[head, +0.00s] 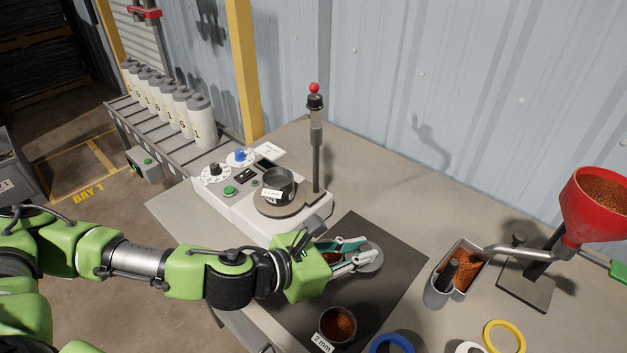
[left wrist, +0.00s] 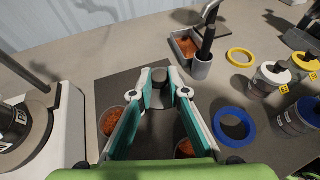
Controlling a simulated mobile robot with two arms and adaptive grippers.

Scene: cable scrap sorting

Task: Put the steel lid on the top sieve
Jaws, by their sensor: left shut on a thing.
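The steel lid (head: 371,259) is a grey disc at the fingertips of my left gripper (head: 358,254). In the left wrist view, the gripper (left wrist: 161,93) is shut on the knob of the lid (left wrist: 158,76), above or at the dark mat; I cannot tell the gap. A dark round sieve (head: 279,186) with a white label sits on the shaker plate (head: 285,208). Its edge also shows at the far left of the left wrist view (left wrist: 10,122). The lid is apart from this sieve. My right gripper is not in view.
A "2 mm" sieve (head: 337,326) with copper granules stands on the dark mat (head: 385,280); another container of granules (left wrist: 112,121) is partly hidden by my gripper. A tall post (head: 316,150) rises beside the shaker.

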